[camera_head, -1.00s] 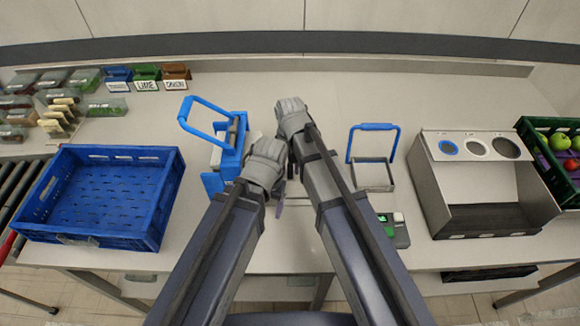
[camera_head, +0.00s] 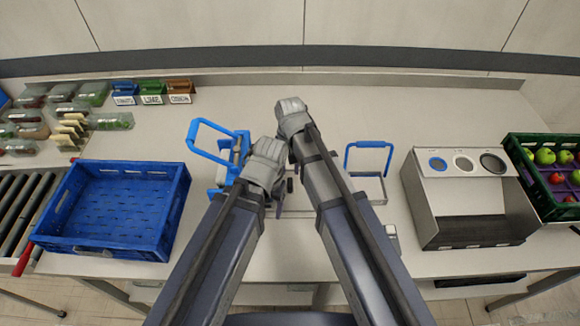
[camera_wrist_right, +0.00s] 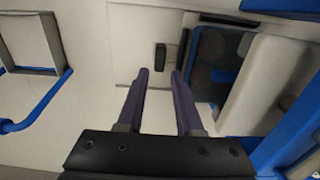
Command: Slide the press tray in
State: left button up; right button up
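The press (camera_head: 228,160), blue and white with a raised blue lever loop, stands left of my grippers; it also shows at the right of the right wrist view (camera_wrist_right: 245,85). A small black knob (camera_wrist_right: 165,55) sits on a pale surface beside it, just beyond my right fingertips; I cannot tell whether that surface is the press tray. My right gripper (camera_wrist_right: 160,72) has its two purple fingers apart, with nothing between them.
A square metal frame with a blue handle (camera_head: 369,146) stands to the right. An empty blue crate (camera_head: 110,255) is at the left, near rollers. A grey box with three round openings (camera_head: 425,205) and a green crate of fruit (camera_head: 525,180) are at the right.

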jog(key=shift+c, duration=0.7)
jog(key=shift+d+m, duration=0.25)
jog(key=shift+m, duration=0.15)
jog(key=shift+c, duration=0.7)
jog(key=d+m, duration=0.1)
jog(key=m, duration=0.1)
jog(key=d+m+y, duration=0.1)
jog(key=d+m, duration=0.2)
jog(key=m, duration=0.1)
jog(key=shift+w+d+r+m+y, duration=0.1)
jog(key=shift+d+r+m+y, duration=0.1)
jog(key=shift+r+m+y, duration=0.15)
grip_shut()
jog(key=d+r+m+y+p, duration=0.1)
jog(key=d+m+y, duration=0.1)
jog(key=d+m, duration=0.4)
jog(key=shift+r+m+y, duration=0.35)
jog(key=shift+r+m, duration=0.05)
jog(key=shift+m, duration=1.85)
